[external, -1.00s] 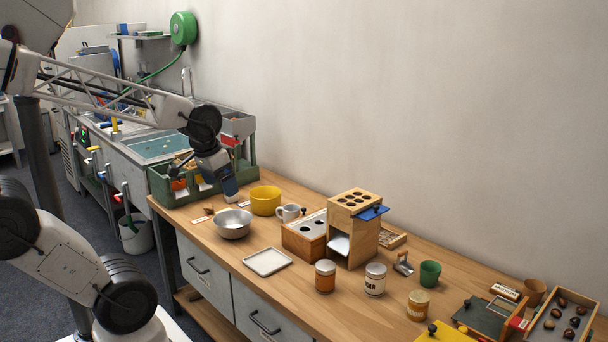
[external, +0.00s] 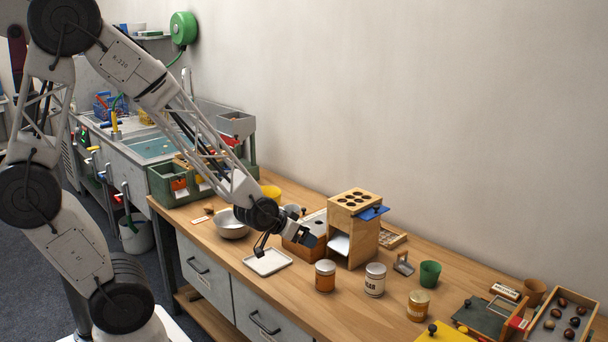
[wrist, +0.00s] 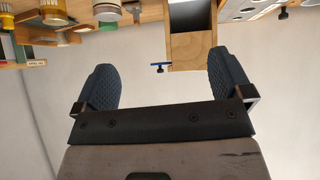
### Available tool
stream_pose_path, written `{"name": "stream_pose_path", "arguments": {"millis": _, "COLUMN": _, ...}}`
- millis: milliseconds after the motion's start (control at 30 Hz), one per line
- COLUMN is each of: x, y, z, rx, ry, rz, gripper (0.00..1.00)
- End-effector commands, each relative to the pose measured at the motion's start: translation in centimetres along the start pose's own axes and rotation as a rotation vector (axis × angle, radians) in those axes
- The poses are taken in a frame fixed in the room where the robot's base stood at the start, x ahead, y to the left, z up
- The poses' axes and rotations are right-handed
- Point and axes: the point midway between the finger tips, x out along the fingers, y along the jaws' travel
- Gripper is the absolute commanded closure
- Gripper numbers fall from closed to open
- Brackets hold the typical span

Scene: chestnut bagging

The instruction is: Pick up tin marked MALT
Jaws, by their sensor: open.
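Three lidded tins stand on the wooden bench in the external view: an orange-brown one (external: 325,276), a white one (external: 375,281) whose label seems to end in "AR", and an amber one (external: 418,306) with a pale label. I cannot read MALT on any of them. My gripper (external: 285,246) is open and empty, above the bench near the white tray, left of the tins and apart from them. In the wrist view the open fingers (wrist: 162,78) frame empty space; tins, including a gold-lidded one (wrist: 53,12), show upside down along the top edge.
A wooden box tower (external: 352,230) with a blue tab stands behind the tins. A white tray (external: 285,262) lies in front of a low box with holes. A green cup (external: 429,274) and metal scoop (external: 403,264) stand right of the tower. A chestnut tray (external: 543,333) sits far right.

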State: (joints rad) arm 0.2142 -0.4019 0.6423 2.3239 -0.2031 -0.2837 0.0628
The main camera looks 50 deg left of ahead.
Motion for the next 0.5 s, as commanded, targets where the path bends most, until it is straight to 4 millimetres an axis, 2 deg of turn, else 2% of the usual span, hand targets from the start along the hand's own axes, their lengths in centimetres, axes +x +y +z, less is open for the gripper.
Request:
{"name": "stream_pose_path", "arguments": {"millis": 33, "x": 1.2, "y": 0.3, "z": 0.9, "rx": 0.004, "ry": 0.023, "rz": -0.002, "gripper": 0.03}}
{"name": "stream_pose_path", "arguments": {"millis": 200, "x": 4.4, "y": 1.1, "z": 3.2, "rx": 0.013, "ry": 0.131, "rz": -0.016, "gripper": 0.03}}
{"name": "stream_pose_path", "arguments": {"millis": 300, "x": 5.8, "y": 1.4, "z": 4.7, "rx": 0.020, "ry": 0.192, "rz": -0.027, "gripper": 0.03}}
{"name": "stream_pose_path", "arguments": {"millis": 500, "x": 7.5, "y": 1.8, "z": 6.9, "rx": 0.034, "ry": 0.285, "rz": -0.045, "gripper": 0.03}}
